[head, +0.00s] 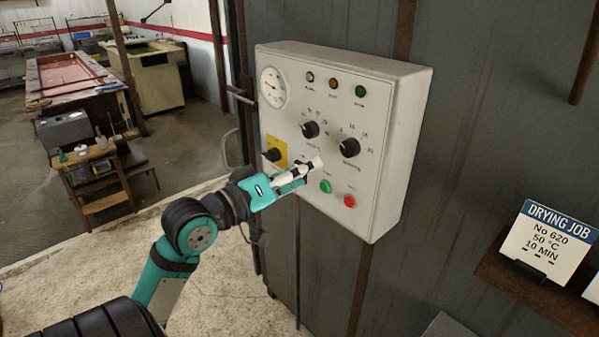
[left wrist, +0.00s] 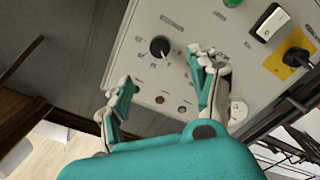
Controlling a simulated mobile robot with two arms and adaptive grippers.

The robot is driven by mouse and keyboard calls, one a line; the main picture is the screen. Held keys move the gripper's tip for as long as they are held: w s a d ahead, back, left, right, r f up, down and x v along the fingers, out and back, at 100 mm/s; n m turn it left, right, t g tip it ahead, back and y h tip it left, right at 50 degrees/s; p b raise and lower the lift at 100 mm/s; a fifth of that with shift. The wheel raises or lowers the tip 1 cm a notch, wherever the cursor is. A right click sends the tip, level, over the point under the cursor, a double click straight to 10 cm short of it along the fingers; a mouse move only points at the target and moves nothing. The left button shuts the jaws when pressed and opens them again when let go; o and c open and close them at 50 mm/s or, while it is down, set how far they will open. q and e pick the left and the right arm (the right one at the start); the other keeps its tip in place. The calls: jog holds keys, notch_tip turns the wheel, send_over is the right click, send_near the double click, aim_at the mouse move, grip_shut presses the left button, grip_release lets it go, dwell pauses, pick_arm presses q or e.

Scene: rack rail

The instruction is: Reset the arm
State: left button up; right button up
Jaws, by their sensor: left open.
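My left arm reaches in from the left in the head view, and its gripper (head: 301,172) is in front of the lower part of the white control panel (head: 395,150). In the left wrist view the two fingers of the left gripper (left wrist: 165,88) are spread apart with nothing between them. The panel face lies beyond the fingers, and a black knob (left wrist: 160,46) shows past the gap. Whether a finger touches the panel I cannot tell. My right gripper is not in view.
The panel carries a gauge (head: 273,88), lamps, black dials (head: 350,147), a yellow-plated switch (head: 274,152), a green button (head: 325,186) and a red button (head: 349,201). A drying job sign (head: 548,242) stands on a shelf (head: 515,288) at right. Floor is open at left.

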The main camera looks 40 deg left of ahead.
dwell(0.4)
